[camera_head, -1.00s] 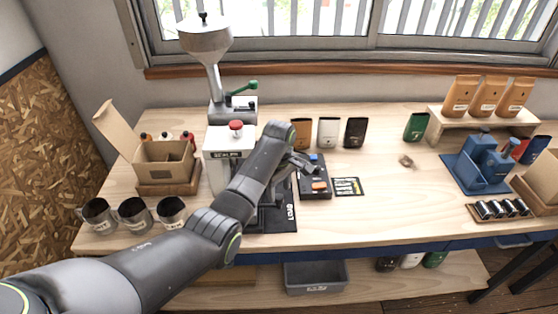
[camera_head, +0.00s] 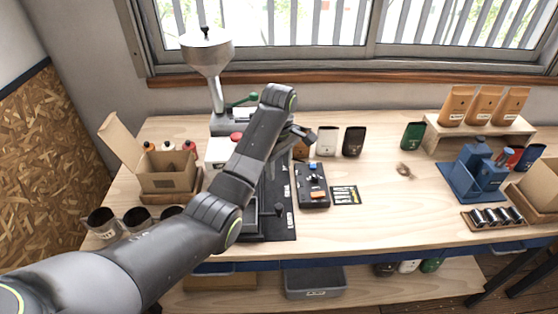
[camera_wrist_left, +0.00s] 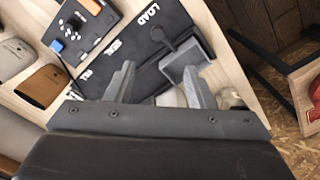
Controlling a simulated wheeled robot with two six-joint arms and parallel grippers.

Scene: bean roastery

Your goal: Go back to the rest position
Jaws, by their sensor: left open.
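My left arm comes in from the left in the head view, over the left part of the bench. My left gripper (camera_head: 302,134) is above the bench, near the dark control box. In the left wrist view its two fingers (camera_wrist_left: 157,88) stand apart with nothing between them. Past them lie the black mat (camera_wrist_left: 135,45) marked LOAD and the control box (camera_wrist_left: 82,28) with a blue knob and an orange switch. The control box also shows in the head view (camera_head: 312,190), beside the black mat (camera_head: 279,220). My right gripper is not in view.
A grinder with a hopper (camera_head: 207,55) stands at the back left. An open carton (camera_head: 168,172) and metal cups (camera_head: 103,222) are at the left. Bags stand along the back, and a blue stand (camera_head: 470,170) is at the right. The bench's middle right (camera_head: 390,215) is clear.

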